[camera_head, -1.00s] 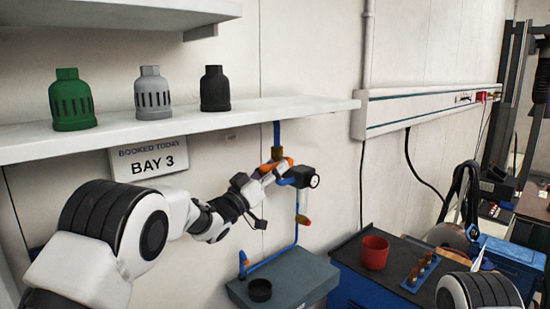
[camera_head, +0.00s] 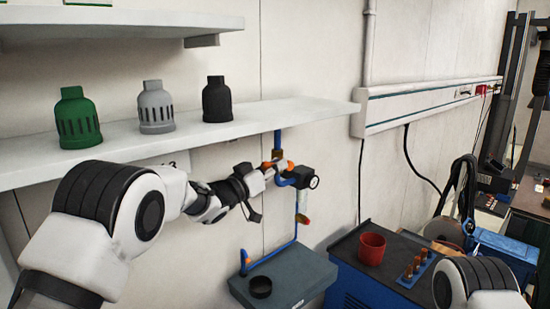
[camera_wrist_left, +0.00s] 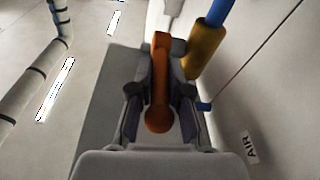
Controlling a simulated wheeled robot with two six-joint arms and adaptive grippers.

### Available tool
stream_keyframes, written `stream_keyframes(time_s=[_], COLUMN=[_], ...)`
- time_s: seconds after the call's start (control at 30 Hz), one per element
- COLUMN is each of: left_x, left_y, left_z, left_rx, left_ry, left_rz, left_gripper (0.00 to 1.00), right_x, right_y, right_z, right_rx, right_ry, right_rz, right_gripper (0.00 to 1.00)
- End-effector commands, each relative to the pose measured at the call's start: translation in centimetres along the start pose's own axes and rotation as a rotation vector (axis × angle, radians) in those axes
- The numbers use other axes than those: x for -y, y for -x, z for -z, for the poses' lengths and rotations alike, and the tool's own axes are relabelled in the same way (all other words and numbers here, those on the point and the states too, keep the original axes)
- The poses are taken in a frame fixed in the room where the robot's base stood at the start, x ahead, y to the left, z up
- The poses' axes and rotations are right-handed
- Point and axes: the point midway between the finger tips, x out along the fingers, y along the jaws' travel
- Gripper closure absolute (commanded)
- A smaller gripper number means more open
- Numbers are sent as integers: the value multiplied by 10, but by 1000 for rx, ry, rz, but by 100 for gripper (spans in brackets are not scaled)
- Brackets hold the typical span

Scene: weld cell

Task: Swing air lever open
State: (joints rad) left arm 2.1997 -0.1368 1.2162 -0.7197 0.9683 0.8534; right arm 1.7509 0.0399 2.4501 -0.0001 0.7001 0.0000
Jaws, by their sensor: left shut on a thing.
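The orange air lever (camera_wrist_left: 159,85) lies between the two fingers of my left gripper (camera_wrist_left: 160,100) in the left wrist view. The fingers are shut on it. In the head view my left gripper (camera_head: 268,171) is at the blue air pipe (camera_head: 279,139) below the shelf, and only bits of the orange lever (camera_head: 287,164) show past the fingers. A brass-coloured fitting (camera_wrist_left: 206,48) on the blue pipe sits just beside the gripper. A round gauge on a black body (camera_head: 306,178) is right of the gripper. My right gripper is out of view; only part of my right arm shows.
A shelf (camera_head: 330,108) with green (camera_head: 78,120), grey (camera_head: 155,108) and black (camera_head: 216,100) caps runs above my left arm. A grey box (camera_head: 300,272) is below, with a blue cabinet (camera_head: 350,290) and red cup (camera_head: 371,249) to its right.

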Motion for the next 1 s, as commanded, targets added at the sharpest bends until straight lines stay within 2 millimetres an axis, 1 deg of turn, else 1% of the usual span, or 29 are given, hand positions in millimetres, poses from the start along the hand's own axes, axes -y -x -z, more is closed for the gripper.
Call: stream_keyframes(time_s=[0.03, 0.3, 0.33, 0.4, 0.67, 0.77, 0.87, 1.0], left_x=[-1, 0, 0, 0, 0, 1, 2, 5], left_y=[0, 0, 0, 0, 0, 0, 2, 4], left_z=[3, 0, -1, -1, 0, -4, -11, -25], left_rx=[13, 19, 19, 19, 17, 5, -40, -181], left_ry=[0, -1, -1, -1, -1, 0, 4, 16], left_rz=[2, 3, 3, 3, 3, 0, -9, -35], left_gripper=[100, 100, 80, 58, 58, 58, 58, 58], right_x=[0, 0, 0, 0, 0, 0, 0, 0], right_y=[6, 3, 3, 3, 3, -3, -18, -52], right_z=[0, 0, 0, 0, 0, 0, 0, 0], right_rx=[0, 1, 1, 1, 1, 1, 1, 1], right_ry=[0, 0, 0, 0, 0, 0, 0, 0], right_rz=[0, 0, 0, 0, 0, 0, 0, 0], right_gripper=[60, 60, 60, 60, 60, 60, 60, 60])
